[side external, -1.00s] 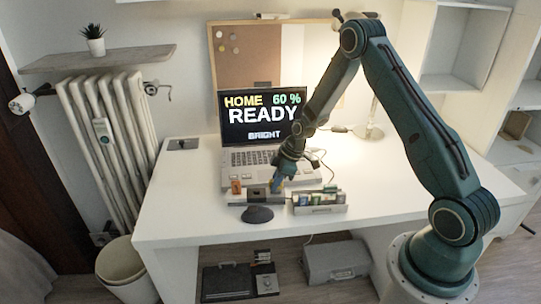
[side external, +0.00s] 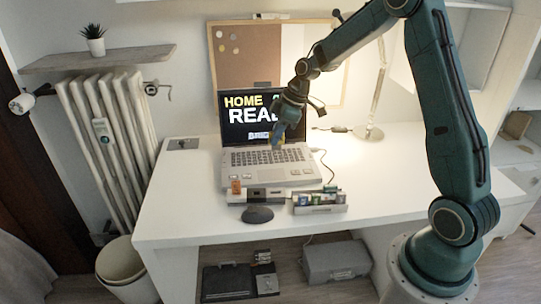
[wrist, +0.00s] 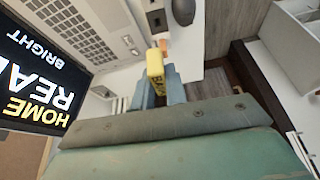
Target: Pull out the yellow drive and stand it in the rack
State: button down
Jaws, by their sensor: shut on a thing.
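My gripper (side external: 277,140) is raised in front of the laptop screen, well above the desk. In the wrist view its blue-grey fingers (wrist: 165,88) are shut on the yellow drive (wrist: 155,65), which sticks out past the fingertips. In the side view the fingers largely hide the drive. The grey rack (side external: 320,209) stands on the desk in front of the laptop, with several small drives in it, below and to the right of my gripper. The hub (side external: 262,193) lies left of the rack, with an orange drive (side external: 236,186) upright at its left end.
The open laptop (side external: 268,160) stands behind the hub and rack. A dark mouse (side external: 257,214) lies in front of the hub. A desk lamp (side external: 375,130) stands at the back right. The white desk (side external: 410,200) is clear to the right of the rack.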

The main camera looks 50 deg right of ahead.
aim_at(270, 133)
jog(key=shift+r, duration=0.6)
jog(key=shift+r, duration=0.35)
jog(key=shift+r, duration=1.1)
jog(key=shift+r, duration=0.3)
jog(key=shift+r, duration=0.7)
jog(key=s+d+f, duration=0.3)
jog(key=s+f, duration=0.1)
jog(key=f, duration=0.4)
jog(key=s+d+f, duration=0.3)
jog(key=s+f, duration=0.1)
jog(key=f, duration=0.4)
